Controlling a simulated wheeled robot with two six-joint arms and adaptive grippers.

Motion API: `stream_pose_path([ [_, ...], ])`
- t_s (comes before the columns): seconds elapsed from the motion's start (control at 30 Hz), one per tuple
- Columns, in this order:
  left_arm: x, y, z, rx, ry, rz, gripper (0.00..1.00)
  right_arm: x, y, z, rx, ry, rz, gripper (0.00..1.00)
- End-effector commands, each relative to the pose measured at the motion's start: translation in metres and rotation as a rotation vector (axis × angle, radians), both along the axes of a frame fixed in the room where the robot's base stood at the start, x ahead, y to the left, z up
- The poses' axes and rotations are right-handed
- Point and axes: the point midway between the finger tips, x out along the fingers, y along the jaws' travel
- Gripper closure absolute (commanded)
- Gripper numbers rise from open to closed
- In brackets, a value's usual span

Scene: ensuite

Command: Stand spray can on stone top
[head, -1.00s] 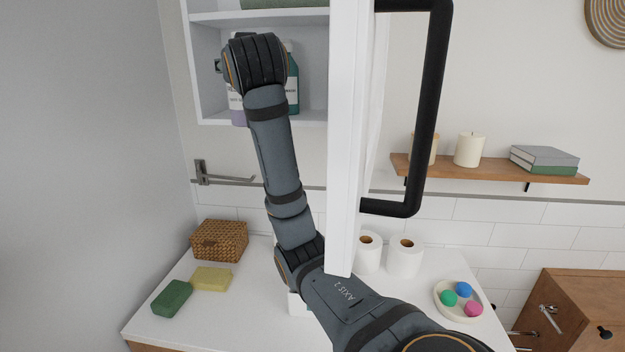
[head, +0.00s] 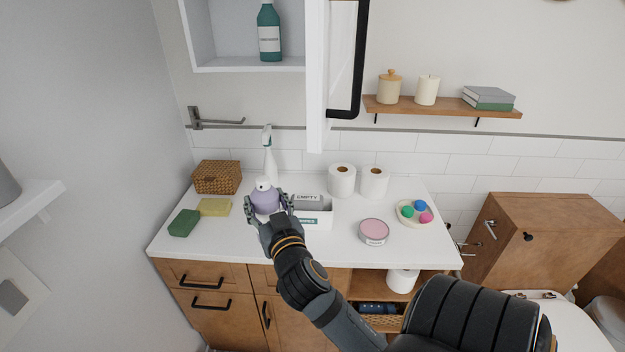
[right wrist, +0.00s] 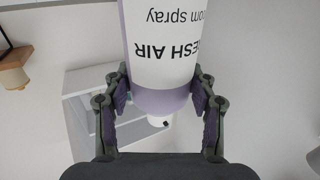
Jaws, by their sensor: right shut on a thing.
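My right gripper (head: 270,205) is shut on the spray can (head: 264,196), with one finger on each side of it. The can is lavender with a white cap and looks upright in the head view. In the right wrist view the can (right wrist: 165,70) fills the jaws and shows a white label reading "FRESH AIR". The can is in front of the white stone top's (head: 340,237) left-centre part, over the counter. Whether its base touches the top is hidden by my gripper. My left gripper is not in view.
Toilet rolls (head: 342,181) and a pink-lidded tin (head: 373,231) are to the right. The cabinet door (head: 317,80) hangs open above.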

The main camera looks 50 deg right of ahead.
Motion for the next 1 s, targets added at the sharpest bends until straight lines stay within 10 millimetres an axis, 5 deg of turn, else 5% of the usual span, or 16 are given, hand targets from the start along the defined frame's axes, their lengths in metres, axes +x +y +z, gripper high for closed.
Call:
stream_pose_path([
  [0.27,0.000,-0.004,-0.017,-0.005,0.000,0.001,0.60,0.002,-0.001,-0.011,-0.005,-0.006,0.008,0.83],
  [0.4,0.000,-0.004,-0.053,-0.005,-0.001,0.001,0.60,0.022,-0.011,-0.024,-0.014,-0.006,0.006,0.83],
  [0.47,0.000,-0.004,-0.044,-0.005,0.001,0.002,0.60,0.039,-0.021,-0.024,-0.011,0.000,0.003,0.83],
  [0.7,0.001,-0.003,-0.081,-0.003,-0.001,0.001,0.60,0.093,-0.048,-0.073,0.000,-0.001,0.002,0.82],
  [1.0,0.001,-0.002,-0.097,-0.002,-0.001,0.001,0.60,0.115,-0.059,-0.093,-0.002,0.001,0.003,0.83],
])
